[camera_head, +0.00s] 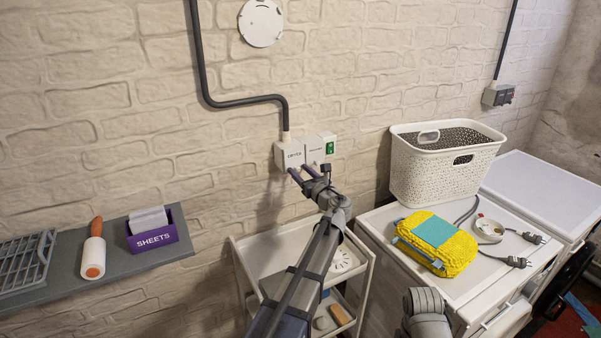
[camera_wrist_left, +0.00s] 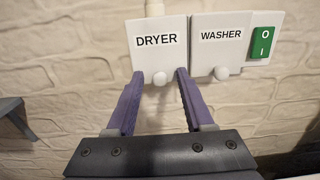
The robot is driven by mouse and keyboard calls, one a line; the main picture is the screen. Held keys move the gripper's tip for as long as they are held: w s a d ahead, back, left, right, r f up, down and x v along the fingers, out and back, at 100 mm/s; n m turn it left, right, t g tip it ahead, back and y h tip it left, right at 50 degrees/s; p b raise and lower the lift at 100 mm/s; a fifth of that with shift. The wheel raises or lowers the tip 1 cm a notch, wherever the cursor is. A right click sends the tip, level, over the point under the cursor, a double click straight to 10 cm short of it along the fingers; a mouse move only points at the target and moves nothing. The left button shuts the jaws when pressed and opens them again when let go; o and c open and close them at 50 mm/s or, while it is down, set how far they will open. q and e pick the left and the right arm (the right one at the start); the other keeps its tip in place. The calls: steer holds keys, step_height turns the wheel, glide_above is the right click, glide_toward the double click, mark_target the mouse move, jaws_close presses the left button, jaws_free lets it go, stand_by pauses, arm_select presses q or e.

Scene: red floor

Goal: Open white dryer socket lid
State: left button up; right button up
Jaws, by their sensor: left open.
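The white dryer socket lid (camera_wrist_left: 157,44), marked DRYER, is on the brick wall and looks closed. It has a small round knob (camera_wrist_left: 160,78) at its lower edge. In the head view the dryer socket (camera_head: 289,154) is the left half of a white wall unit. My left gripper (camera_wrist_left: 160,80) is open, with its two purple fingers on either side of the knob, near the lid's lower edge; I cannot tell if they touch it. It also shows just below the socket in the head view (camera_head: 300,172). My right gripper is not in view; only part of that arm shows at the bottom.
The washer socket lid (camera_wrist_left: 222,40) with a green switch (camera_wrist_left: 263,42) is directly to the right. A shelf (camera_head: 110,262) is at the left. A white cart (camera_head: 285,245) stands below. A basket (camera_head: 440,170) and a yellow bundle (camera_head: 455,262) rest on the right machine top.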

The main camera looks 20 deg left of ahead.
arm_select(q)
jaws_close()
stand_by(0.4)
stand_by(1.0)
